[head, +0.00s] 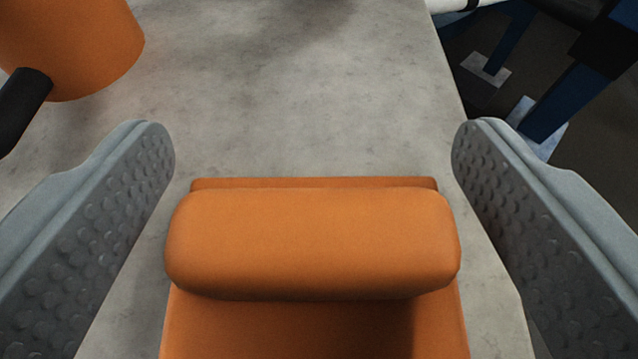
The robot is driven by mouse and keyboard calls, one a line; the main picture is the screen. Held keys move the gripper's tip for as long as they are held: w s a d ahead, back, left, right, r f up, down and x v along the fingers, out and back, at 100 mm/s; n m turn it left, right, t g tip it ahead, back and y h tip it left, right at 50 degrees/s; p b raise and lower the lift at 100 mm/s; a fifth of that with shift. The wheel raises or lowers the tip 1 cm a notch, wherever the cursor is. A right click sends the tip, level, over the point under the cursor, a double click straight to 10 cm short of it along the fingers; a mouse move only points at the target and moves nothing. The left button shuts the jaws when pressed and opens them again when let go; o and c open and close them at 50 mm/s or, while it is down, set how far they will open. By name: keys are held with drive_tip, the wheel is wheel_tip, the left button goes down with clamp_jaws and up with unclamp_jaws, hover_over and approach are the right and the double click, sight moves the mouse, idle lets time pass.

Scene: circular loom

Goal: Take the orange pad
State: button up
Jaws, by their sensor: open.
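The orange pad (312,242) is in the lower middle of the head view. It has a thick rounded bar on top of a flatter orange base, and its lower part runs out of the picture. It rests on a grey stone-like surface. My gripper (313,150) is open, with one grey dimpled finger on each side of the pad. Gaps show between the fingertips and the pad's sides. Nothing is held.
An orange cylindrical object (75,45) with a black handle-like part (20,105) stands at the upper left. The grey surface (300,110) is clear beyond the pad. Its right edge drops to a dark floor with blue legs (570,100) on pale plates.

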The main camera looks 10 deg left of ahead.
drive_tip(key=shift+c, duration=0.4)
drive_tip(key=c, duration=1)
drive_tip(key=shift+r, duration=0.1)
